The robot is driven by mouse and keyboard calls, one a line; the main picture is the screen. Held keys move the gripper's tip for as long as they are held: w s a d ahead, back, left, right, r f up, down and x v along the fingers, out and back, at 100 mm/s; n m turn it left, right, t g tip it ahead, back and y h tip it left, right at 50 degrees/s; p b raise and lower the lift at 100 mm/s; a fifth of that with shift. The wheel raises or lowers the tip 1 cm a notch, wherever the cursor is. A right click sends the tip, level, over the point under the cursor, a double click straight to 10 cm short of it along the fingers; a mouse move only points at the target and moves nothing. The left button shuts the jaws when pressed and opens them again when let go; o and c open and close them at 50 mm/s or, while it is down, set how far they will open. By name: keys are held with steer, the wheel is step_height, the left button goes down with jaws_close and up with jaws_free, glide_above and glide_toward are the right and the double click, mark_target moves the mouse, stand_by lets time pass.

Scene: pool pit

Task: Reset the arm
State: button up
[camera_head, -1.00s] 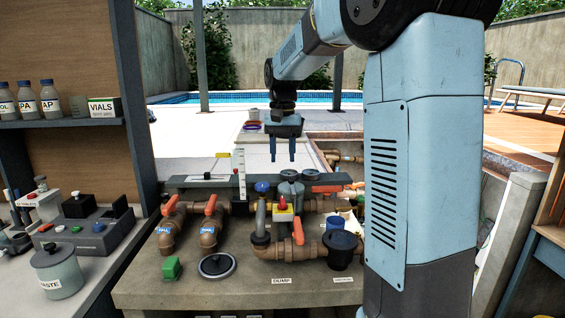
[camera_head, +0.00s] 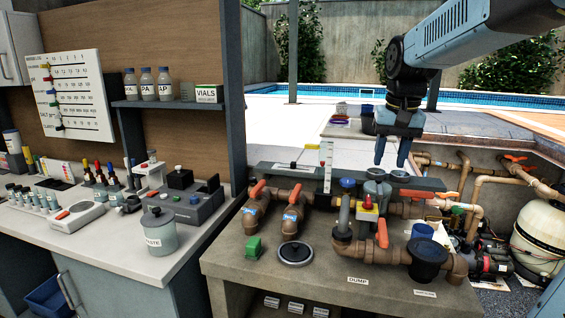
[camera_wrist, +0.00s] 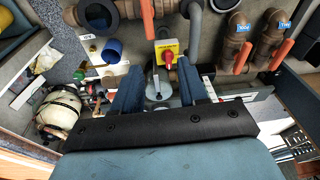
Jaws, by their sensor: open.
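My gripper (camera_head: 392,152) hangs from my blue arm, fingers pointing down, above the back of the pipe bench. Its two fingers are apart with nothing between them. In the wrist view my gripper (camera_wrist: 160,92) shows its two blue fingers spread over the bench, and a grey round-topped fitting (camera_wrist: 158,84) lies below the gap. A yellow box with a red knob (camera_head: 367,204) stands on the bench in front of the gripper; it also shows in the wrist view (camera_wrist: 167,47).
A shelf post (camera_head: 236,100) stands at left, beside a counter with a waste jar (camera_head: 160,232). A tank (camera_head: 542,240) stands at right.

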steer(key=s+f+n+t, duration=0.1)
steer(key=s+f, duration=0.1)
steer(key=s, duration=0.7)
steer(key=s+a+f+n+t, duration=0.1)
steer(key=s+f+t, duration=0.1)
steer(key=s, duration=0.7)
steer(key=shift+f+t, duration=0.3)
steer(key=shift+f, duration=0.3)
